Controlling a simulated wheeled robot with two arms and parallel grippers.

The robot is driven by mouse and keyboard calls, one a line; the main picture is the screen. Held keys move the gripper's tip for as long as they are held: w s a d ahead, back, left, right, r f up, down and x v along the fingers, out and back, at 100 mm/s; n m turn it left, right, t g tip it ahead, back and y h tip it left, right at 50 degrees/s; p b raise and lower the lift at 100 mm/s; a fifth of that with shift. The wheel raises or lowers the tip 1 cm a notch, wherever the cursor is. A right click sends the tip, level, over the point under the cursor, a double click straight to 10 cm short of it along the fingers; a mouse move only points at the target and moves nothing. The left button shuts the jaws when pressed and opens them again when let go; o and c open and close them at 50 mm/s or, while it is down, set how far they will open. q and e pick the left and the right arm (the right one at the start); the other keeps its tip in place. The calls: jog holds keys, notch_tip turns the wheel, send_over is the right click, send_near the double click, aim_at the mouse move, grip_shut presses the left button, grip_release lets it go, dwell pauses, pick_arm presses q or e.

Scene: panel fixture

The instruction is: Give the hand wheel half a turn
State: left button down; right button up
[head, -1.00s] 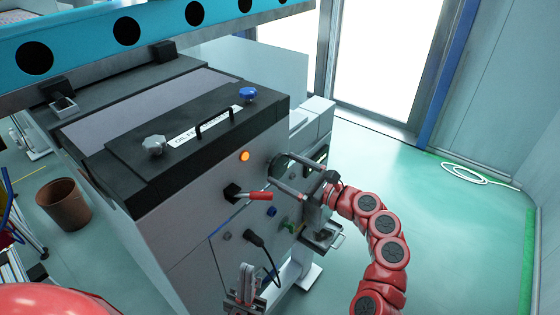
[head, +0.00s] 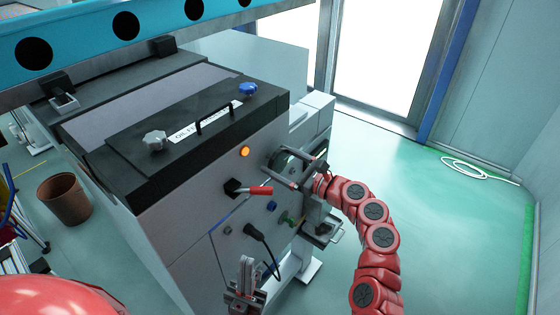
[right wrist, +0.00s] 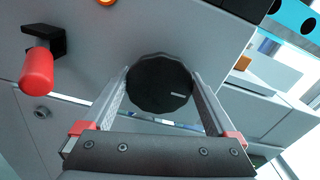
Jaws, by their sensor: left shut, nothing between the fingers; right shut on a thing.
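The hand wheel (right wrist: 160,84) is a dark, round, faceted disc on the front of the grey machine. It also shows partly behind my gripper in the head view (head: 284,162). My right gripper (right wrist: 160,76) has one finger on each side of the wheel's rim and is shut on it. In the head view the right gripper (head: 291,169) reaches the machine front from the right. My left gripper (head: 245,263) is shut and empty, low in front of the machine and apart from the wheel.
A red-handled lever (head: 260,190) sticks out left of the wheel, also in the right wrist view (right wrist: 38,75). An orange lamp (head: 245,151) is above it. A black plug with a cable (head: 254,231) and a blue knob (head: 271,206) sit lower.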

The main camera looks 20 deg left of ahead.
jog(key=shift+f+n+b, duration=0.2)
jog(key=shift+n+b, duration=1.1)
jog(key=shift+b, duration=0.15)
jog(key=n+b, duration=0.3)
jog(key=b, duration=0.1)
jog(key=n+b, duration=0.8)
jog(key=shift+s+a+f, duration=0.1)
jog(key=shift+s+f, duration=0.1)
jog(key=shift+f, duration=0.15)
jog(key=n+b, duration=0.3)
jog(key=b, duration=0.1)
jog(key=n+b, duration=0.7)
jog(key=b, duration=0.1)
jog(key=shift+f+n, duration=0.25)
jog(key=shift+n, duration=0.15)
jog(key=n+b, duration=0.2)
jog(key=shift+w+n+b, duration=0.1)
jog(key=shift+n+b, duration=0.2)
jog(key=shift+n, duration=0.1)
jog(key=n+b, duration=0.2)
jog(key=n, duration=0.1)
jog(key=shift+w+n, duration=0.1)
jog(key=shift+n, duration=0.2)
jog(key=shift+w+r+n+b, duration=0.1)
jog(key=shift+n+b, duration=1.25)
jog(key=shift+n, duration=1.15)
